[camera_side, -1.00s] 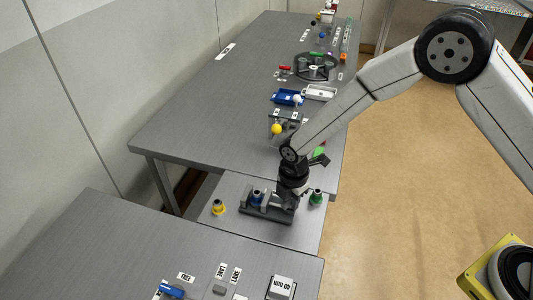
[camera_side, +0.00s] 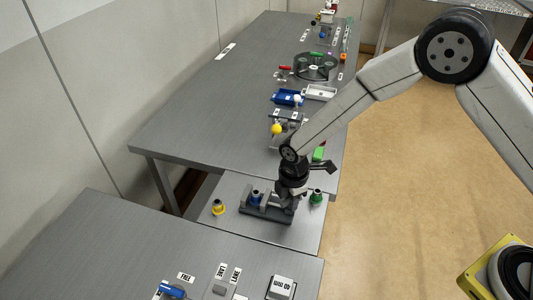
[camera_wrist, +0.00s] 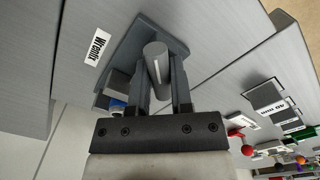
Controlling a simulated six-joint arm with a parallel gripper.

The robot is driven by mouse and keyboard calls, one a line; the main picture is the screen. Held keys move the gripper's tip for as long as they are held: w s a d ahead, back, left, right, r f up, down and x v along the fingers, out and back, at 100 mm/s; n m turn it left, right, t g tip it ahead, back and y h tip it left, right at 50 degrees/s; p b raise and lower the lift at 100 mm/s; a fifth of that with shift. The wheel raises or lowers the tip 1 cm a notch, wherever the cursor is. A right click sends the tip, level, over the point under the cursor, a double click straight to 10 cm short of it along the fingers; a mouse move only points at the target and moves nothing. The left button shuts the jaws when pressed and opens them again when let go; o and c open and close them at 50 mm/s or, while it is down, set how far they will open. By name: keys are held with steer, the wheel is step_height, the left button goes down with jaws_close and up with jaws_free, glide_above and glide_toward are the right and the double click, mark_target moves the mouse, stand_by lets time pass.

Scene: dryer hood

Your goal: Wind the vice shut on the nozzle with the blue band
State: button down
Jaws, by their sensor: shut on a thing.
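The grey vice (camera_side: 252,210) stands on the low middle bench in the side view. The nozzle with the blue band (camera_side: 256,198) is upright at the vice's left part, beside a jaw; whether the jaw touches it I cannot tell. My gripper (camera_side: 293,190) points down over the vice's right end. In the wrist view my gripper (camera_wrist: 158,78) is shut on a grey cylindrical part (camera_wrist: 155,52) at the vice's end, seemingly its winding handle. A bit of the blue-banded nozzle (camera_wrist: 117,105) shows left of the fingers, mostly hidden.
A yellow-banded nozzle (camera_side: 218,207) stands left of the vice and a green-banded nozzle (camera_side: 316,197) right, close to my gripper. A long bench (camera_side: 200,110) with trays and a round carousel (camera_side: 316,67) lies behind. A nearer bench (camera_side: 90,245) carries labels and small items.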

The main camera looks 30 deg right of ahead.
steer(key=shift+m, duration=0.9)
steer(key=shift+m, duration=1.2)
steer(key=shift+n, duration=1.2)
steer(key=shift+c, duration=1.8)
jaws_free()
steer(key=shift+r, duration=0.2)
